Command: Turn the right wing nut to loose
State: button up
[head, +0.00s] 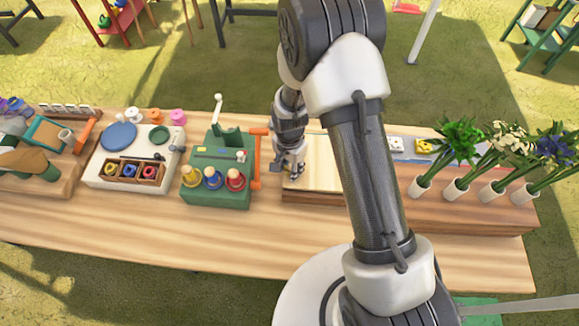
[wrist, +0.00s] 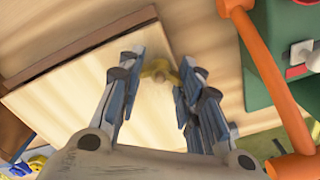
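A yellow-brown wing nut (wrist: 158,73) sits on a pale wooden board (wrist: 65,105). In the wrist view it lies between the fingertips of my gripper (wrist: 158,70), nearer the right finger; I cannot tell whether that finger touches it. The gripper is open, with a wide gap between its fingers. In the head view my gripper (head: 292,168) points down over the left part of the board (head: 322,178), and the wing nut cannot be made out there. No second wing nut shows, so I cannot tell which one this is. My arm hides part of the board.
A green stand (head: 218,170) with orange handles (head: 257,160) is just left of my gripper in the head view; an orange handle (wrist: 262,70) is close at right in the wrist view. White vases (head: 456,189) with flowers stand at right. The table front (head: 200,235) is clear.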

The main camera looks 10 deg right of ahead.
grip_shut()
jog(key=shift+n, duration=0.3)
jog(key=shift+n+b, duration=0.4)
jog(key=shift+n, duration=0.8)
jog(key=shift+n+b, duration=0.35)
jog(key=shift+n, duration=1.55)
